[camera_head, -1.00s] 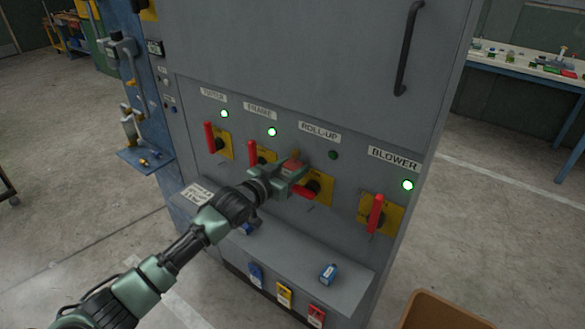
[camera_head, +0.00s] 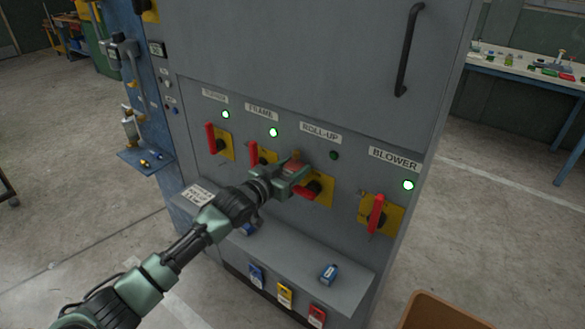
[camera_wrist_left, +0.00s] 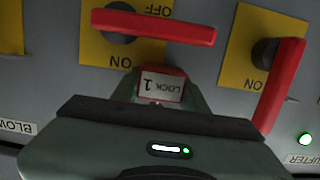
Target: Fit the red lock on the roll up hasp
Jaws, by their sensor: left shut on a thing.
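My left gripper (camera_head: 296,168) is shut on the red lock (camera_head: 293,166) in front of the upper left part of the ROLL-UP switch plate (camera_head: 322,190). In the left wrist view the lock (camera_wrist_left: 160,88) shows a white label reading LOCK 1, held between the fingers just beside the yellow plate (camera_wrist_left: 95,48). The ROLL-UP red handle (camera_head: 303,193) lies roughly level, unlike the upright handles beside it. The roll-up hasp is hidden behind the gripper and lock; I cannot tell whether the lock touches it. My right gripper is not in view.
The FRAME switch (camera_head: 254,152) is close to the left of my gripper, and the BLOWER switch (camera_head: 376,214) is to the right. The ROLL-UP lamp (camera_head: 333,155) is dark.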

